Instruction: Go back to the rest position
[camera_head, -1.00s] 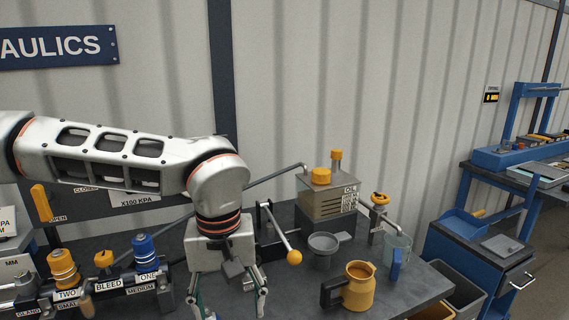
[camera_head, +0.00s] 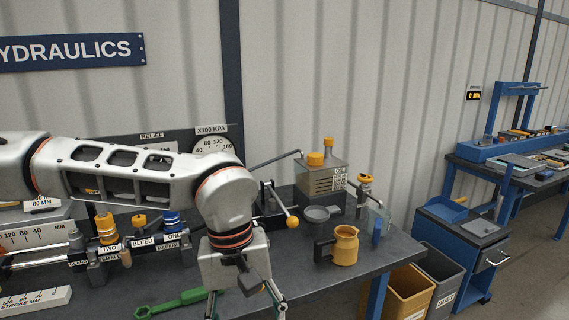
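My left gripper (camera_head: 244,306) hangs fingers-down at the front of the dark workbench (camera_head: 337,272), at the bottom edge of the head view. Its two fingers are spread apart and I see nothing between them, though the tips are partly cut off by the frame. My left arm comes in from the left across the bench. My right arm and gripper are not in view.
A green wrench (camera_head: 172,303) lies left of the gripper. Couplers on a manifold (camera_head: 140,249) stand behind it. A yellow jug (camera_head: 344,246), grey funnel (camera_head: 317,216), clear jug (camera_head: 378,226) and oil tank (camera_head: 321,177) stand to the right. Bins (camera_head: 409,292) are beyond the bench edge.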

